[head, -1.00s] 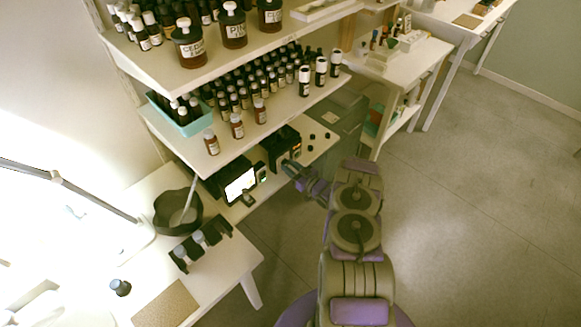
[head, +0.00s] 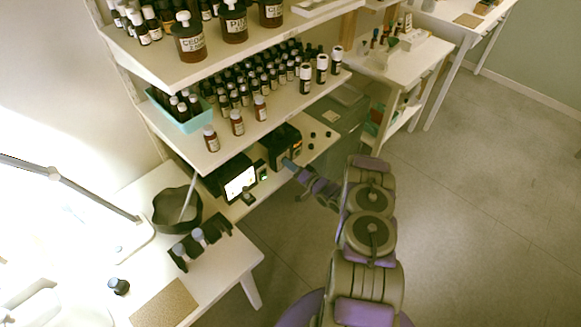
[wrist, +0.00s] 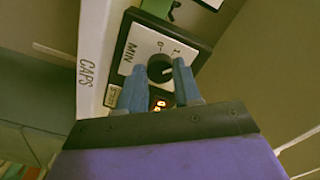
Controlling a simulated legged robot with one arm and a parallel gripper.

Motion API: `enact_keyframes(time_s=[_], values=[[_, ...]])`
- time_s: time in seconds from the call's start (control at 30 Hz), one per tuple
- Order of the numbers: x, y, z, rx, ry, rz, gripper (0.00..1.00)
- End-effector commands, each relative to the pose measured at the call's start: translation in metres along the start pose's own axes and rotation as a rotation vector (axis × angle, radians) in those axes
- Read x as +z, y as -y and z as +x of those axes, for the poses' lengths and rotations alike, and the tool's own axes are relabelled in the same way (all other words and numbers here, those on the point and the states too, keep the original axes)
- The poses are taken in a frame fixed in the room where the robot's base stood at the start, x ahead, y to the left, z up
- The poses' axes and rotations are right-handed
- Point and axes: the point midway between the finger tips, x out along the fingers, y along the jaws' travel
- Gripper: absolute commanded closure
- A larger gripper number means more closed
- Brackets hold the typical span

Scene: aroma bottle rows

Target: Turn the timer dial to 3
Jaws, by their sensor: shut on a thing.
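The timer is a dark box (head: 281,146) on the lowest shelf in the head view. In the wrist view its white face (wrist: 134,52) carries the word MIN and a black round dial (wrist: 159,68). Marks that look like 0 and 1 show near the dial; other marks are hidden or too small to read. My gripper (wrist: 160,75) has its two blue-grey fingers on either side of the dial, shut on it. An orange-lit display (wrist: 159,102) shows between the fingers, partly hidden. In the head view my gripper (head: 289,164) is at the box's front.
A device with a bright screen (head: 240,185) stands left of the timer. Several small dark caps (head: 312,134) lie to its right. Bottles crowd the shelf above (head: 190,150). The floor (head: 470,210) right of my arm is clear.

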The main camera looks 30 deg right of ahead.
Motion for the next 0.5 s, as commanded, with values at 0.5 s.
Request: enact_keyframes(time_s=[0.5], values=[[-0.0043,-0.0026,-0.0005,0.003,-0.01,0.486,0.97]])
